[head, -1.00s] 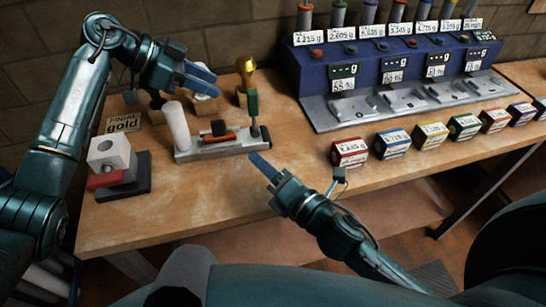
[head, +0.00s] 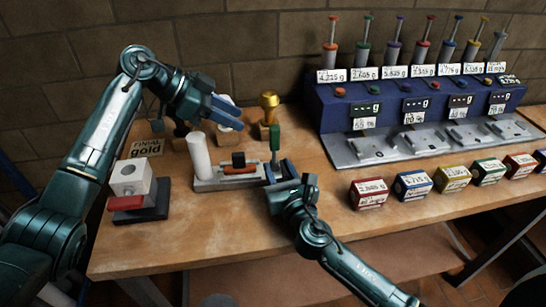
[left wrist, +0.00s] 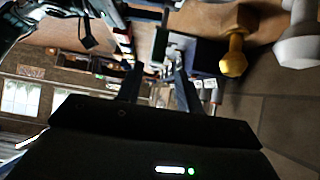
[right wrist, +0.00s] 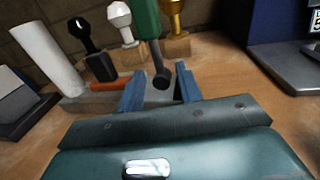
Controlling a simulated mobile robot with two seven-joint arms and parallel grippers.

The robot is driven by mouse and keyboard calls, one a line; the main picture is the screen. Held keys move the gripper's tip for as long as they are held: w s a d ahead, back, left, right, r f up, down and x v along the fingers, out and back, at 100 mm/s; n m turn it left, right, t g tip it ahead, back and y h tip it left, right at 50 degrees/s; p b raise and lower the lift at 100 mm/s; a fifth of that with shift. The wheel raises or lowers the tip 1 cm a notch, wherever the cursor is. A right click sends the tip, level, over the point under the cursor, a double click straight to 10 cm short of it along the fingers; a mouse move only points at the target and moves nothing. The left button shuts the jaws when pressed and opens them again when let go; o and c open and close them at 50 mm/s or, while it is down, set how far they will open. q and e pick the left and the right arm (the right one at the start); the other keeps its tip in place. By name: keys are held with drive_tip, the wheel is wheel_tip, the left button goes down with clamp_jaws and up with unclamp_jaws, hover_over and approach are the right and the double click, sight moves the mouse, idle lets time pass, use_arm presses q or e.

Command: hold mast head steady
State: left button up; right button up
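I cannot pick out a part that is clearly a mast head. A metal base block (head: 205,184) on the bench bears a white upright cylinder (head: 199,155), an orange-handled piece (head: 239,170) and a dark knob. A green-handled tool (head: 275,140) stands upright at its right end. My right gripper (head: 278,172) is open at this tool; in the right wrist view the tool's dark lower end (right wrist: 162,78) shows between the spread fingers, contact unclear. My left gripper (head: 222,114) is open above the back of the block, in front of a white knob (head: 230,122).
A gold knob (head: 269,102) stands behind the green tool. A white cube on a dark stand (head: 130,180) sits at the left. A blue dispenser machine (head: 400,100) fills the back right, with several coloured labelled boxes (head: 411,186) before it. The front middle bench is bare.

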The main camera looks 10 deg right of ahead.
sight(275, 162)
drive_tip(key=shift+w+a, duration=0.2)
drive_tip(key=shift+w, duration=1.15)
drive_tip(key=shift+w+a, duration=0.15)
drive_tip(key=shift+w, duration=1.15)
drive_tip(key=shift+c, duration=0.2)
clamp_jaws()
